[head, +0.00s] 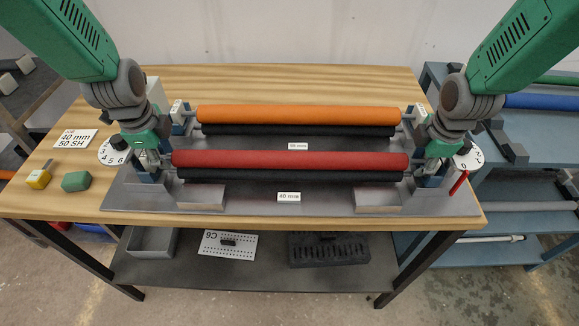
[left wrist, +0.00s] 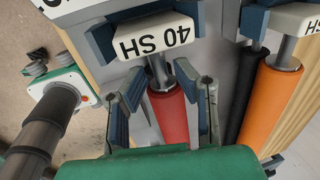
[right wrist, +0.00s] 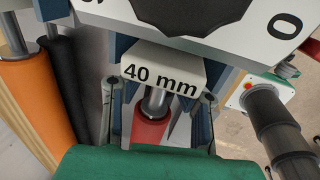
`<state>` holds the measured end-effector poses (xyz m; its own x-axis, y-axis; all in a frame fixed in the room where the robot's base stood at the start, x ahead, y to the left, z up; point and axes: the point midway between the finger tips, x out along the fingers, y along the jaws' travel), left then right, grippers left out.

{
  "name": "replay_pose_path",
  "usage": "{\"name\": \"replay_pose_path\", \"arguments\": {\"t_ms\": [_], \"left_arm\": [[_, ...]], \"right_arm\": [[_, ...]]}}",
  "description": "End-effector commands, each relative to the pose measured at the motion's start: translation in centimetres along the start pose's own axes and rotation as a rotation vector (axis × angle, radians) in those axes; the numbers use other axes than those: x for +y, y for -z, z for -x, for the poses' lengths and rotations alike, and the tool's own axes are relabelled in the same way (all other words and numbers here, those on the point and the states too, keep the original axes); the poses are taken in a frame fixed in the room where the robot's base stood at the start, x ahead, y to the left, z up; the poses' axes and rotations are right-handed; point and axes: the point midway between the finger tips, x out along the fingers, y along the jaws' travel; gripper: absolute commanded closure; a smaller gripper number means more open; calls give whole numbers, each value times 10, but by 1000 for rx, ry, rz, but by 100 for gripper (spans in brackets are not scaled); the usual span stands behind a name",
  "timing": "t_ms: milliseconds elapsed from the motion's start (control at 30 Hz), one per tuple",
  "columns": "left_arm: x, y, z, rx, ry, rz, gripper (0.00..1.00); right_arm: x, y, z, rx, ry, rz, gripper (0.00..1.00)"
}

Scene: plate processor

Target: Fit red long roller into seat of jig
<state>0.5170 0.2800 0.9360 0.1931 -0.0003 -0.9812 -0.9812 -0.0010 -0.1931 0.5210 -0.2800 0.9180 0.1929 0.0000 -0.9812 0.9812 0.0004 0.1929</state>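The long red roller (head: 290,160) lies level across the front of the jig (head: 330,200), just above and behind a black roller (head: 290,176). Its left shaft end reaches the block labelled 40 SH (left wrist: 158,36), and its right shaft end reaches the block labelled 40 mm (right wrist: 163,72). My left gripper (left wrist: 164,112) is open, its fingers on either side of the red roller's left end with gaps. My right gripper (right wrist: 160,112) is open around the right end, also with gaps. How deep the shafts sit is hidden by the blocks.
An orange roller (head: 300,114) lies above another black roller (head: 300,131) behind. Numbered dials (head: 113,153) stand at both jig ends. A yellow block (head: 38,179) and a green block (head: 76,181) lie on the left tabletop. A blue shelf rack stands at right.

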Motion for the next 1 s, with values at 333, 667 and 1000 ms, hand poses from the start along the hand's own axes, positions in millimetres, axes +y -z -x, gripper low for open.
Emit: {"name": "replay_pose_path", "arguments": {"t_ms": [333,667,1000], "left_arm": [[-1,0,74,0,3,-1,74],[0,0,100,0,-2,-1,74],[0,0,100,0,-1,-1,74]], "right_arm": [[0,0,0,0,0,0,74],[1,0,6,0,0,0,74],[2,0,72,1,-4,-1,74]]}}
